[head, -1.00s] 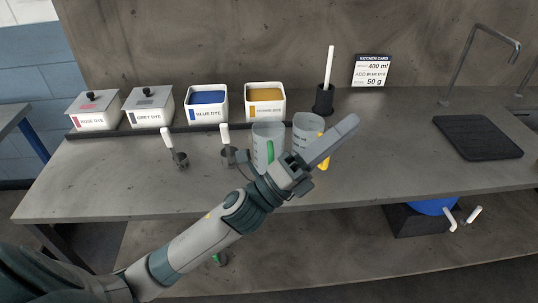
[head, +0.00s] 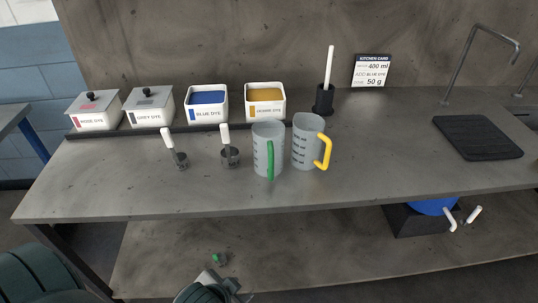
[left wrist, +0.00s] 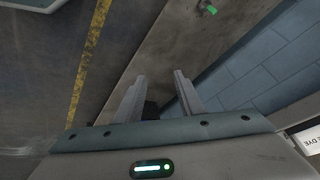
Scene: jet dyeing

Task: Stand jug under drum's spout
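Two clear measuring jugs stand upright on the counter: one with a green handle (head: 262,150) and, to its right, one with a yellow handle (head: 305,143). A blue drum (head: 432,207) sits in a black stand on the lower shelf at right, partly hidden by the counter. Its pale spout (head: 450,221) points down at the front. My left gripper (head: 226,284) is low at the bottom edge of the head view, in front of the lower shelf and away from both jugs. In the left wrist view its fingers (left wrist: 160,92) are apart with nothing between them. My right gripper is not in view.
Dye boxes (head: 207,103), two small cups with white-handled tools (head: 229,156), a card (head: 371,71) and a black mat (head: 477,137) occupy the counter. A small green-topped item (head: 218,258) is on the lower shelf. The counter's right front is clear.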

